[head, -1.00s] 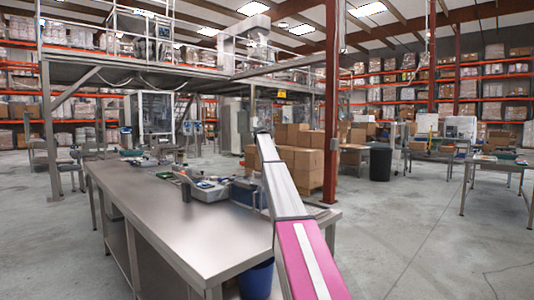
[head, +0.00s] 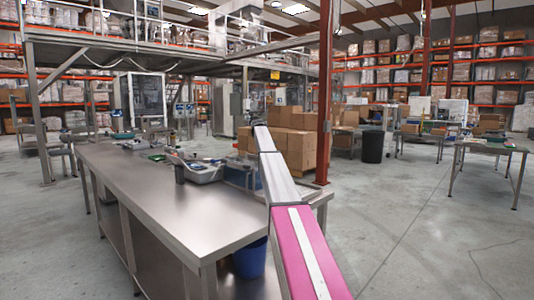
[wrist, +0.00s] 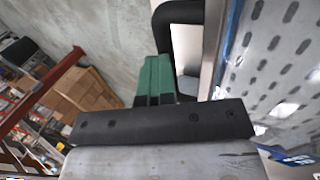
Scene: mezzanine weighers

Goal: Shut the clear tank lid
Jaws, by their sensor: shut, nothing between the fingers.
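A low blue-edged tank (head: 240,176) stands at the far right end of the steel bench, partly hidden behind my arm in the head view. I cannot make out its clear lid or how far open it is there. In the wrist view, my gripper (wrist: 154,68) has its green fingers together with nothing between them. A black bent bar (wrist: 178,12) is just beyond the fingertips; I cannot tell whether they touch. A pale see-through panel with dark slots and a blue edge (wrist: 275,60) fills the right side. My gripper is hidden in the head view.
The steel bench (head: 165,210) has a clear near top. A grey tray (head: 198,172) with items stands beside the tank. A blue bin (head: 250,258) is under the bench. Cardboard boxes (head: 290,135) and a red post (head: 325,95) stand behind.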

